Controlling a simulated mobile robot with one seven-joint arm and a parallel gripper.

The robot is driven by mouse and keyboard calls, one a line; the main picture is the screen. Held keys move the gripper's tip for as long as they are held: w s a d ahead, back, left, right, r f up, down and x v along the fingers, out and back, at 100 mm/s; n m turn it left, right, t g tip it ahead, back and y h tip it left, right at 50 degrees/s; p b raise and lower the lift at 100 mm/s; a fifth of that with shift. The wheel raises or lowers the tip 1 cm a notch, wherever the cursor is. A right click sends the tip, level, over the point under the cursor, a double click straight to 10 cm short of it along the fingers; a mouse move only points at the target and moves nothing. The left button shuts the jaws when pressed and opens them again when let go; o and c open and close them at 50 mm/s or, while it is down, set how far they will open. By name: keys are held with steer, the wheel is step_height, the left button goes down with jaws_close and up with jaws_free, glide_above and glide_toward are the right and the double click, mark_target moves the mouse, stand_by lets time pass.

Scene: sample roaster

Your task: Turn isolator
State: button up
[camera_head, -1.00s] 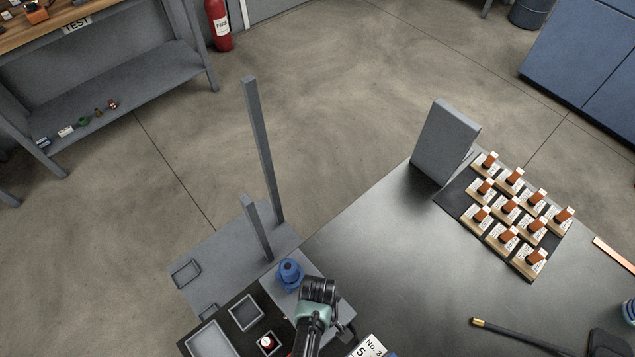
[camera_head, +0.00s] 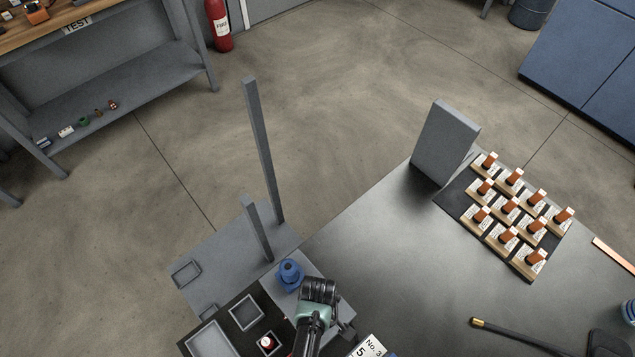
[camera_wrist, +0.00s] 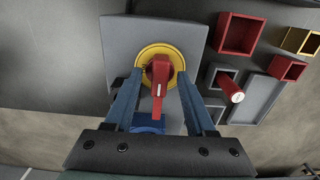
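The isolator has a red handle (camera_wrist: 160,78) on a round yellow plate (camera_wrist: 146,57), mounted on a grey box (camera_wrist: 117,40) in the wrist view. The handle points down in the picture, towards my gripper. My gripper (camera_wrist: 158,82) has one finger on each side of the handle, with gaps visible between fingers and handle. It looks open and holds nothing. A blue part (camera_wrist: 148,124) shows between the fingers below the handle. In the head view my arm's end hides the handle; a blue round object (camera_head: 290,272) stands just beyond it.
In the wrist view, a red bin (camera_wrist: 240,34), a yellow bin (camera_wrist: 300,41) and a red cylinder with a pale end (camera_wrist: 230,88) lie right of the isolator. In the head view, a grey upright block (camera_head: 444,140) and a dark mat (camera_head: 457,197) with several samples occupy the table's far right.

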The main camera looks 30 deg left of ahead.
steer(key=shift+r, duration=0.1)
step_height(320, 180, up, 13)
steer(key=shift+p, duration=0.4)
stand_by(0.3)
stand_by(0.4)
